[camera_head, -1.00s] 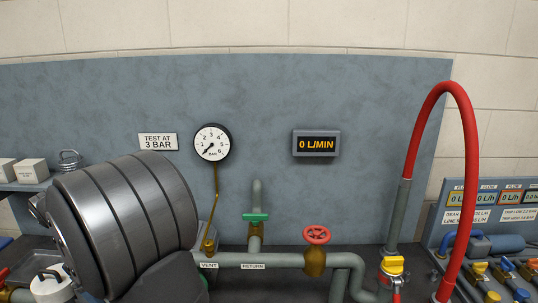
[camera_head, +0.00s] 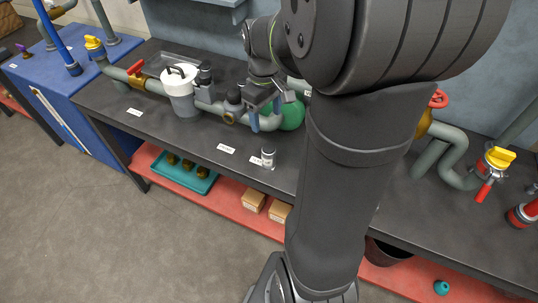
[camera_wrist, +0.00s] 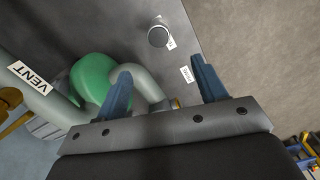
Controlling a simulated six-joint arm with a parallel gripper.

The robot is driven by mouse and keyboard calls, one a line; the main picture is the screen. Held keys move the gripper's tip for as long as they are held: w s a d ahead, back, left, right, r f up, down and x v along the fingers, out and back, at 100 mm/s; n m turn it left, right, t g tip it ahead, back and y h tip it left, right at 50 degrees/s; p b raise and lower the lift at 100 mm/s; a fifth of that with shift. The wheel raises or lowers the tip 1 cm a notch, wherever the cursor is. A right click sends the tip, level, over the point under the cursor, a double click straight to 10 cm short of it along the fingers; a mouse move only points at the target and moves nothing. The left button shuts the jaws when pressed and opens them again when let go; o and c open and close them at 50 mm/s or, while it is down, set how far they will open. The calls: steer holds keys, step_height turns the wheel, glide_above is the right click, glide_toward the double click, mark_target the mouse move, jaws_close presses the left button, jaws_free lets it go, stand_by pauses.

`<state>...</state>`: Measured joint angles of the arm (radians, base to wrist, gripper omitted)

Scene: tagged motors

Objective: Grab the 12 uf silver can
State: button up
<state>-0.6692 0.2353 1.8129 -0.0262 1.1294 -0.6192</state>
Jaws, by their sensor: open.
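A small silver can (camera_head: 268,156) stands upright near the front edge of the dark bench, beside a white label. It also shows in the wrist view as a round top (camera_wrist: 158,35), beyond the fingertips and between their lines. Its markings are too small to read. My gripper (camera_head: 266,117) is above the bench, behind the can in the head view, near the green round body.
A green round body (camera_wrist: 91,84) on grey piping (camera_wrist: 152,88) lies close to one finger. A white-lidded filter (camera_head: 180,90) stands further left. White labels (camera_head: 226,149) lie on the bench (camera_head: 150,100). Bare bench surrounds the can's left. A teal tray (camera_head: 185,175) sits on the red lower shelf.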

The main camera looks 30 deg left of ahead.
mark_target(270, 149)
steer(key=f, duration=0.8)
steer(key=d+f, duration=0.1)
steer(key=f, duration=0.3)
steer(key=shift+s+f, duration=0.1)
steer(key=shift+s, duration=0.05)
steer(key=shift+a+f, duration=0.1)
steer(key=shift+f, duration=2.85)
steer(key=c, duration=1.1)
steer(key=shift+w+r, duration=0.1)
steer(key=shift+w, duration=0.1)
